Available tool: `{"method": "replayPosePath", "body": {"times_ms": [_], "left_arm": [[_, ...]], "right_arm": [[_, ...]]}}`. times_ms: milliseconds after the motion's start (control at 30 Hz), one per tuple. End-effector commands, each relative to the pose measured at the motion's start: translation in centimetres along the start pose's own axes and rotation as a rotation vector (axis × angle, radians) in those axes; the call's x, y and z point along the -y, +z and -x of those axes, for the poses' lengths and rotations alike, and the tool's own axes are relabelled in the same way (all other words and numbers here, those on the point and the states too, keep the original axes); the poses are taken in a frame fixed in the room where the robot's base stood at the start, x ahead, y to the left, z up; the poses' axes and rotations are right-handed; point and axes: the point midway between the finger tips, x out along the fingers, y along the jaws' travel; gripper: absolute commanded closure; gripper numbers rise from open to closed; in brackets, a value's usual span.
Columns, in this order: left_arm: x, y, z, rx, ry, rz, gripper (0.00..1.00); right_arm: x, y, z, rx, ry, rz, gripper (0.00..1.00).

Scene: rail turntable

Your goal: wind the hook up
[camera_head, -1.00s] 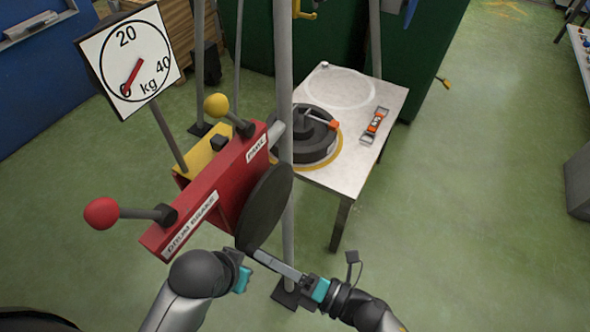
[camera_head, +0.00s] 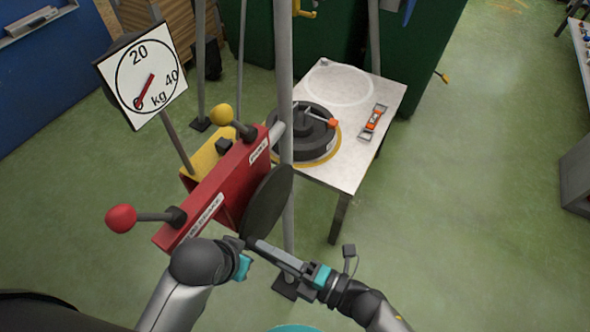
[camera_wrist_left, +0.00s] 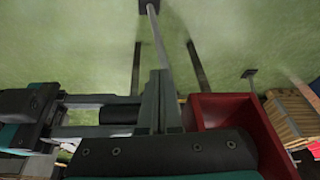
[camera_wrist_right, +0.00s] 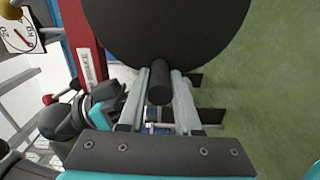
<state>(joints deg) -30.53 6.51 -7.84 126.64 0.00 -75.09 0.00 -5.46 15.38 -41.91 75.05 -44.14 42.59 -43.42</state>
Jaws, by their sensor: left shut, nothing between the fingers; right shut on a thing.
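The red winch (camera_head: 216,192) has a lever with a red knob (camera_head: 121,218), a lever with a yellow knob (camera_head: 221,114) and a black disc (camera_head: 268,205) on its right side. My right gripper (camera_head: 262,249) is at the disc's lower edge. In the right wrist view its fingers are shut on a black round handle (camera_wrist_right: 160,84) in front of the disc. My left gripper (camera_wrist_left: 160,100) is shut and empty, low beside the winch; the winch's red side shows at its right in the left wrist view. I cannot make out the hook clearly.
A white table (camera_head: 352,165) holds a dark weight stack (camera_head: 303,146) with an orange-tipped part, and an orange and grey fitting (camera_head: 373,122). A kg dial (camera_head: 146,78) stands behind the winch. A grey post (camera_head: 285,60) rises beside the disc.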

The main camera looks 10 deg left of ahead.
Motion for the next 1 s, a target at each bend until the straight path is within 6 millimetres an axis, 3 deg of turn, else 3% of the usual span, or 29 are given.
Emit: {"method": "replayPosePath", "body": {"times_ms": [233,600,1000], "left_arm": [[0.0,-0.2,0.6,0.0,0.0,0.0,1.0],[0.1,-1.2,3.1,0.0,0.0,0.0,1.0],[0.1,-1.3,3.4,0.0,0.0,0.0,1.0]], "right_arm": [[-1.1,0.1,-0.3,-0.004,0.015,-0.033,1.0],[-3.1,0.5,-0.2,-0.005,0.014,-0.253,1.0],[-3.3,0.6,-0.2,-0.004,0.016,-0.31,1.0]]}}
